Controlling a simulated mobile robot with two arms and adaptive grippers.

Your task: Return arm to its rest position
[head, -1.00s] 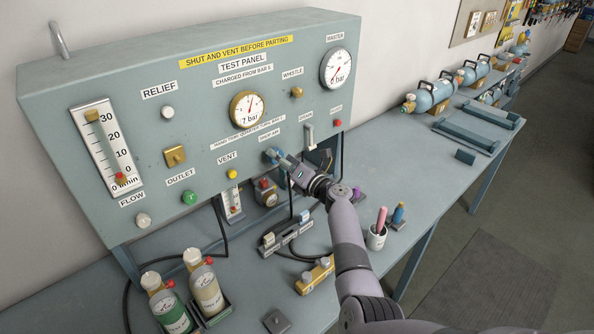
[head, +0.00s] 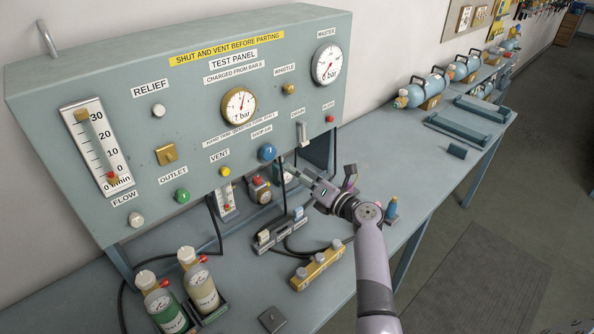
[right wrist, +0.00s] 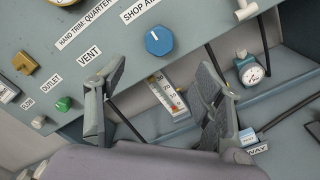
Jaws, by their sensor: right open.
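My right arm comes in from the lower right in the head view. Its gripper (head: 296,174) is open and empty, in front of the lower right part of the test panel (head: 130,82). In the right wrist view the two fingers (right wrist: 155,112) stand well apart with nothing between them. The blue shop air knob (head: 267,152) is just left of the gripper and clear of it; it also shows in the right wrist view (right wrist: 159,41), beyond the fingertips. My left gripper is not in view.
A manifold block (head: 282,230) and a yellow block (head: 318,266) sit on the bench below the gripper. Two bottles (head: 201,288) stand at front left. Blue cylinders (head: 430,88) lie at the back right. The bench (head: 400,150) right of the arm is mostly clear.

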